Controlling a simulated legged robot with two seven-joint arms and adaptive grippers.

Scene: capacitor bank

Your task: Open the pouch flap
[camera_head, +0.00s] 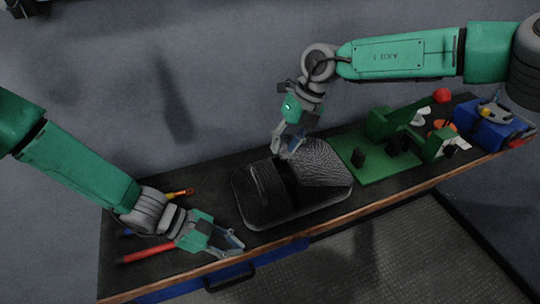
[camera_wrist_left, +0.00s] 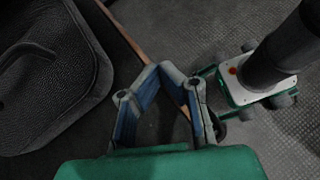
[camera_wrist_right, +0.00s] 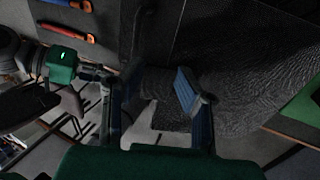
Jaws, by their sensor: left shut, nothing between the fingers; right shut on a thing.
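The black pouch (camera_head: 260,208) lies on the dark workbench, and its edge also shows in the left wrist view (camera_wrist_left: 50,75). Its textured flap (camera_head: 322,170) stands at the pouch's right side, next to a dark gap. My right gripper (camera_head: 288,150) is at the flap's upper edge and shut on it; in the right wrist view the flap (camera_wrist_right: 245,75) fills the area beside the fingers. My left gripper (camera_head: 238,245) is shut and empty, in front of and left of the pouch, near the bench's front edge. The pouch's inside is too dark to make out.
A green board (camera_head: 385,170) with upright green parts stands right of the pouch. A blue box (camera_head: 485,130) with tools is at the far right. A red-handled tool (camera_head: 145,253) and an orange-handled tool (camera_head: 178,194) lie at the left. The bench's front edge (camera_head: 370,207) drops to the floor.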

